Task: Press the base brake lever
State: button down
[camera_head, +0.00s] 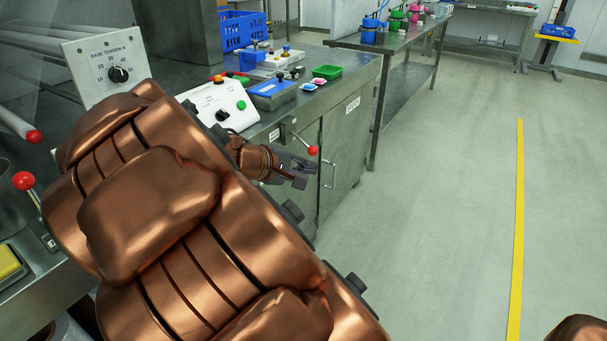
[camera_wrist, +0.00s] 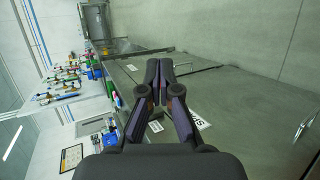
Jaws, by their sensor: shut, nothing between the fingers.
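A lever with a red ball end (camera_head: 312,150) sticks out from the cabinet front, beside a small label plate. Another lever with a red ball (camera_head: 24,180) stands upright on the machine at the left. I cannot read from the pictures which one is the base brake lever. My gripper (camera_head: 300,174) is in front of the cabinet, just below the first red ball. Whether it touches that lever I cannot tell. In the wrist view the fingers (camera_wrist: 159,76) are shut and empty, with the grey cabinet front behind them.
My copper arm hides much of the left machine. A dial panel (camera_head: 118,70), a white button box (camera_head: 219,104) and a green tray (camera_head: 327,71) are on the steel bench. A door handle (camera_head: 329,174) is right of my gripper. The floor right of the cabinet is clear.

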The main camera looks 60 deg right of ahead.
jog(key=w+d+f+n+t+h+b, duration=0.1)
jog(key=w+d+f+n+h+b, duration=0.25)
jog(key=w+d+f+b, duration=0.45)
jog(key=n+t+h+b, duration=0.3)
jog(key=n+b, duration=0.2)
jog(key=b, duration=0.2)
send_near(304, 143)
jog(key=f, duration=0.2)
jog(key=a+f, duration=0.1)
jog(key=shift+s+y, duration=0.25)
jog(key=shift+s, duration=0.05)
jog(key=shift+d, duration=0.1)
jog(key=d+b, duration=0.2)
jog(key=d, duration=0.8)
jog(key=shift+w, duration=0.3)
